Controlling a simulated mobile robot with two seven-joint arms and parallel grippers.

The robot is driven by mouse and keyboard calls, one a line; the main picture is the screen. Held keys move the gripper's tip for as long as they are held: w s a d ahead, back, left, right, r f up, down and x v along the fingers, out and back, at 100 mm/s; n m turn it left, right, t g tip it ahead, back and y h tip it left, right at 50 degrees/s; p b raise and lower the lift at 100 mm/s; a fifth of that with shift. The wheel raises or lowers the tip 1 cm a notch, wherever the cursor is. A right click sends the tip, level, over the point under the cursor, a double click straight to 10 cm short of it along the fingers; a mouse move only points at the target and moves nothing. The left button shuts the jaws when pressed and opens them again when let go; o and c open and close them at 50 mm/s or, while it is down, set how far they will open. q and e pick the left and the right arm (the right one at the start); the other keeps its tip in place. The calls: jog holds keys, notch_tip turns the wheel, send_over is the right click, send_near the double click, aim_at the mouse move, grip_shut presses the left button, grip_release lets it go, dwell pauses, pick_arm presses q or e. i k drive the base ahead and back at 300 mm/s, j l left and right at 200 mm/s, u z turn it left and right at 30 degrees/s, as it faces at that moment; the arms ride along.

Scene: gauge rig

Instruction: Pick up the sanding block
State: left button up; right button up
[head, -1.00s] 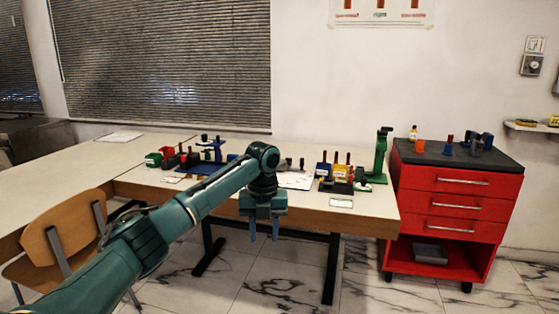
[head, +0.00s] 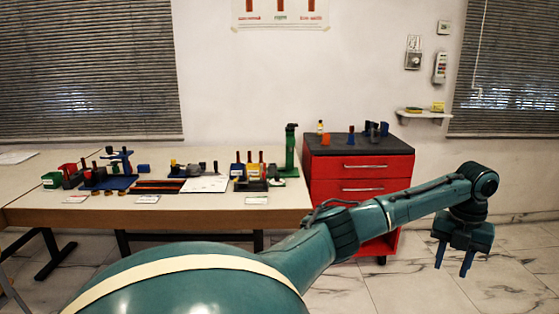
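I cannot make out with certainty which object is the sanding block; the items on the table and cabinet are small in the head view. My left gripper (head: 454,263) hangs fingers down at the right of the view, in front of the floor and well to the right of the table. Its two fingers are apart with nothing between them. The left arm crosses in front of the lower part of the red cabinet and hides it. My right gripper is not in view.
The long table (head: 220,213) holds several small tools, blocks and a green stand (head: 290,150). The red cabinet (head: 338,167) has a dark top with several small items. A wall shelf (head: 414,115) holds a yellow item (head: 437,107). Floor at right is clear.

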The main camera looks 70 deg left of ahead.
aim_at(141, 169)
jog(key=z, duration=1.85)
jog(key=k+z, duration=0.35)
jog(key=k, duration=0.6)
jog(key=k+l+z, duration=0.1)
jog(key=k+z, duration=0.2)
jog(key=k, duration=1.9)
jog(key=u, duration=0.4)
jog(key=k+u, duration=0.1)
jog(key=u, duration=0.3)
jog(key=j+u, duration=0.1)
jog(key=u, duration=0.3)
jog(key=k+u, duration=0.1)
jog(key=u, duration=2.45)
